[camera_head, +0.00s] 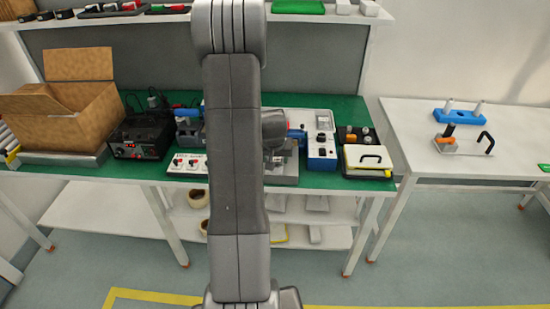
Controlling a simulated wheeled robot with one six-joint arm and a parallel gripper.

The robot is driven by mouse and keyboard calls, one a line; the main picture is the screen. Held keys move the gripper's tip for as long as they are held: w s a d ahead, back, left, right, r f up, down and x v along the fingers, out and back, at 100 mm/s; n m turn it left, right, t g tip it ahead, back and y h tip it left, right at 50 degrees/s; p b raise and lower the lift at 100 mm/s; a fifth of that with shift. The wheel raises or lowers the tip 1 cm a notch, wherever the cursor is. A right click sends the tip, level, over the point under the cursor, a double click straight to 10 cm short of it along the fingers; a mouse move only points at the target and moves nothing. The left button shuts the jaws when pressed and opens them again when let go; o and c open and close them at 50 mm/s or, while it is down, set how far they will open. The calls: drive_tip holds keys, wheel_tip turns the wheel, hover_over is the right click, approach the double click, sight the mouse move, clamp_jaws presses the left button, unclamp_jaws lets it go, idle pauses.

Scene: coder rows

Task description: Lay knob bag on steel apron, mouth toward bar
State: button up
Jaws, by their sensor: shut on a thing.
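My own grey arm stands upright through the middle of the head view and hides the centre of the green bench. My gripper's fingers are hidden behind it, and I cannot make out what they hold. A grey metal plate (285,177) shows at the bench's front edge, just right of my arm; it looks like the steel apron, partly covered by my arm. A machine with blue parts (297,136) stands behind it; I cannot pick out the bar for sure. I cannot identify the knob bag.
An open cardboard box (66,125) stands at the left on a metal base. A black power unit (140,138), a white-and-blue control box (320,145) and a cream case with a black handle (368,158) crowd the green bench. A white table (455,120) stands right.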

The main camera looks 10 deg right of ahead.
drive_tip(key=shift+f, duration=0.2)
drive_tip(key=o, duration=1)
drive_tip(key=shift+r, duration=0.1)
drive_tip(key=shift+r, duration=0.4)
drive_tip(key=v, duration=1.1)
drive_tip(key=shift+s+r, duration=0.2)
drive_tip(key=shift+r, duration=0.05)
drive_tip(key=shift+a, duration=0.1)
